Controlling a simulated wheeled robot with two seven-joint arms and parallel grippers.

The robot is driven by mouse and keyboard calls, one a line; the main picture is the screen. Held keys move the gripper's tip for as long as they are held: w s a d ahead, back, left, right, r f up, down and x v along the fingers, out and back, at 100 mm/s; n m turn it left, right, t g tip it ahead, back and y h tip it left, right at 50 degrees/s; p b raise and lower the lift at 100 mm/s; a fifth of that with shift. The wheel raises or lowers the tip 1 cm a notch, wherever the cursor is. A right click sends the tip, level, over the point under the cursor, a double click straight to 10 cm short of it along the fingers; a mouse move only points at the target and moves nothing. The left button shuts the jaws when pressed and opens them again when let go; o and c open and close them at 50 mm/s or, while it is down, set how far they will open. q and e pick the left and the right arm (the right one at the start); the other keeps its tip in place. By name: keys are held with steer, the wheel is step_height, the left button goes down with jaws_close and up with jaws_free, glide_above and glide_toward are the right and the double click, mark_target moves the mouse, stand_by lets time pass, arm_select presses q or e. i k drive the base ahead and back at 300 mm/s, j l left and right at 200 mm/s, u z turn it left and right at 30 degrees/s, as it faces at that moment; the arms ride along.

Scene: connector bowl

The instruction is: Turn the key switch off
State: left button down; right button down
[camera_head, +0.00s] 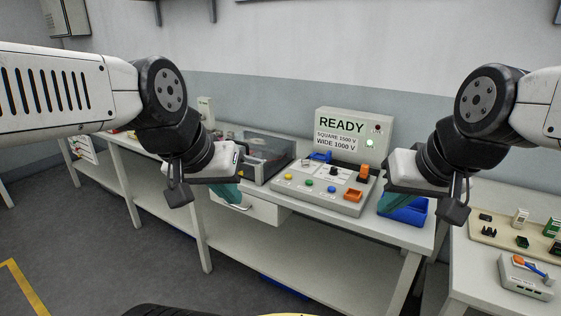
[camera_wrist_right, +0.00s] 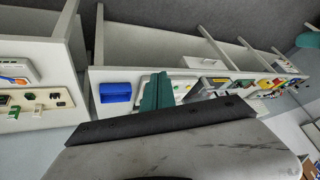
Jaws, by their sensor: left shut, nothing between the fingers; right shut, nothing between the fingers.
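A grey control panel (camera_head: 315,197) sits on the white bench in the head view, with coloured buttons, a small dark control (camera_head: 332,171) on a white plate, and an orange block (camera_head: 353,194). Which control is the key switch is too small to tell. Behind it stands a box with a READY sign (camera_head: 341,123) and a lit green lamp (camera_head: 370,143). My left gripper (camera_head: 240,205), with teal fingers, is shut and empty, left of the panel. My right gripper (camera_head: 391,204) is shut and empty, right of the panel; its teal fingers show in the right wrist view (camera_wrist_right: 156,93).
A blue bin (camera_head: 411,212) is beside my right gripper; the right wrist view also shows it (camera_wrist_right: 115,93). A machine with a clear cover (camera_head: 262,152) stands left of the panel. A side table at right holds a board with connectors (camera_head: 505,236) and a grey device (camera_head: 526,277).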

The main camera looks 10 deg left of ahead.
mark_target(305, 162)
steer(key=i+j+u, duration=0.15)
steer(key=i, duration=0.35)
steer(key=i+j+u, duration=0.15)
steer(key=i, duration=0.4)
